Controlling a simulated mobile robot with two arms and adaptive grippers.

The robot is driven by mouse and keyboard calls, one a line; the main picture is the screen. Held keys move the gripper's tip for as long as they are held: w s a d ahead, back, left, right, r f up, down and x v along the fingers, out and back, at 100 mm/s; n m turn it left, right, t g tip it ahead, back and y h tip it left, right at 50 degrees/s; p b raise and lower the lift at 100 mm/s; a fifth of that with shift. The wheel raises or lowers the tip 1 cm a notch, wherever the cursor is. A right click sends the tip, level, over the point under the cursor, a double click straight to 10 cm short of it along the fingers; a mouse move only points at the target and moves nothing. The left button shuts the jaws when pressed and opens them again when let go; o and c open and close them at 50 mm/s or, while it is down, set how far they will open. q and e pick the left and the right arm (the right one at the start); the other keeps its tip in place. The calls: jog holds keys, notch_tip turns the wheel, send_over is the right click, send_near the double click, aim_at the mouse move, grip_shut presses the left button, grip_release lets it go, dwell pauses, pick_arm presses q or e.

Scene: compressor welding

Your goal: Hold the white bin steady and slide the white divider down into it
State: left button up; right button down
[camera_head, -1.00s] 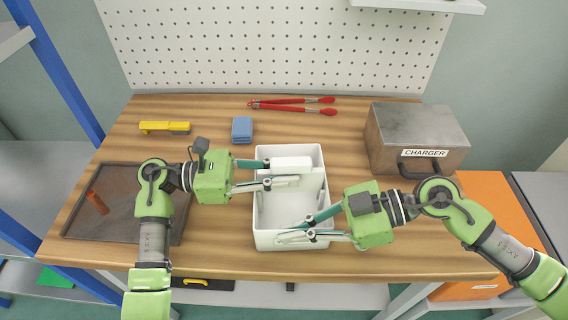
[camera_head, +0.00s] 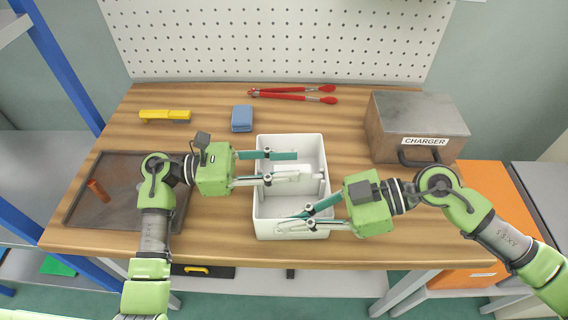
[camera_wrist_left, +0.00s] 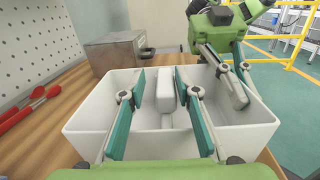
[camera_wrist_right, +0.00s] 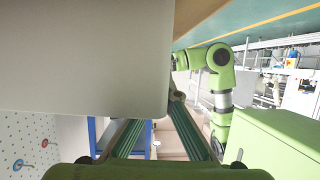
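The white bin (camera_head: 262,215) stands upright on the table in the head view. The white divider (camera_head: 296,174) sits down inside it, crossing it from left to right; it also shows in the left wrist view (camera_wrist_left: 165,90). My left gripper (camera_head: 284,167) is over the bin, its fingers apart on both sides of the divider's end with visible gaps. My right gripper (camera_head: 287,221) is at the bin's front right corner with its fingers apart, one over the inside and one near the front wall. The divider's lower edge is hidden in the head view.
A metal charger box (camera_head: 415,125) stands at the right. Red tongs (camera_head: 295,94), a blue block (camera_head: 242,118) and a yellow-handled tool (camera_head: 165,116) lie behind the bin. A dark tray (camera_head: 120,215) is at the left. The pegboard (camera_head: 280,40) rises at the back.

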pick_arm(q)
jog(key=shift+s+f, duration=0.3)
jog(key=shift+f, duration=0.55)
pick_arm(e)
jog(key=shift+w+r, duration=0.1)
jog(key=shift+w, duration=0.05)
pick_arm(q)
jog(key=shift+w+r, duration=0.1)
jog(key=shift+r, duration=0.45)
jog(key=r, duration=1)
jog(key=shift+w+r, duration=0.2)
jog(key=shift+r, duration=0.05)
pick_arm(e)
jog(key=c, duration=2.2)
grip_release()
